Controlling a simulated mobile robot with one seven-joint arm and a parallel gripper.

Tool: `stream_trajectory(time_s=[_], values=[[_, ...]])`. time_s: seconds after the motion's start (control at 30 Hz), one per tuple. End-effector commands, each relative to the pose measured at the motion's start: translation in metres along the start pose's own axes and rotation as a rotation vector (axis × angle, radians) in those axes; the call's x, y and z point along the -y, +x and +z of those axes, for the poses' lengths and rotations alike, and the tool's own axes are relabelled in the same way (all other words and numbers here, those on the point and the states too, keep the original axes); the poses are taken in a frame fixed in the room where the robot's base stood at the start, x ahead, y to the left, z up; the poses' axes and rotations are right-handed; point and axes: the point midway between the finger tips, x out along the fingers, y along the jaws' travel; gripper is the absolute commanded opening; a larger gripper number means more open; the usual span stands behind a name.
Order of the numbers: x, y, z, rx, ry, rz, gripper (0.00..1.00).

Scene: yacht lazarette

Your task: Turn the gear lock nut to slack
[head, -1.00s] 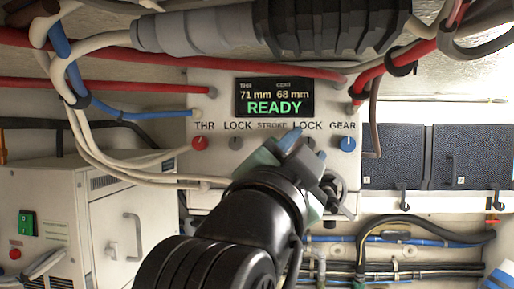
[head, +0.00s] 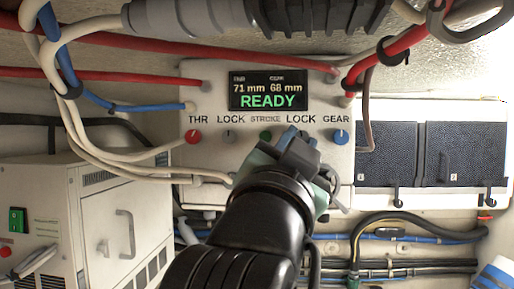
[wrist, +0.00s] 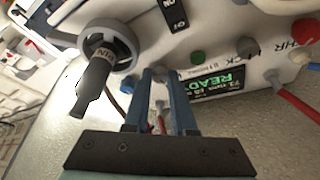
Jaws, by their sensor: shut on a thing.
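The control panel (head: 215,165) faces me, with a display (head: 268,90) reading 71 mm, 68 mm and READY. Its row of knobs is labelled THR, LOCK, STROKE, LOCK and GEAR. My gripper (head: 298,136) is at the right LOCK, beside the blue GEAR knob (head: 340,137). The gear lock nut is hidden behind my fingers in both views. In the wrist view my two blue fingers (wrist: 159,74) stand nearly parallel with a narrow gap, shut on the nut. The nut's angle cannot be seen.
The green STROKE knob (wrist: 197,57) and grey throttle LOCK nut (wrist: 247,47) are close by. A grey round handle (wrist: 104,50) stands out near my fingers. Red cables (head: 110,81) and a thick grey hose (head: 190,17) cross above; a white cabinet (head: 105,200) stands left.

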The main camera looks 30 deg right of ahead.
Motion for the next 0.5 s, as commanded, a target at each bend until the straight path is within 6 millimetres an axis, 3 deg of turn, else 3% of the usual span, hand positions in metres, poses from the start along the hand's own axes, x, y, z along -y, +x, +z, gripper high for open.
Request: stream_trajectory(time_s=[0.5], values=[[-0.0061, 0.0010, -0.0024, -0.002, -0.453, -0.184, 0.00]])
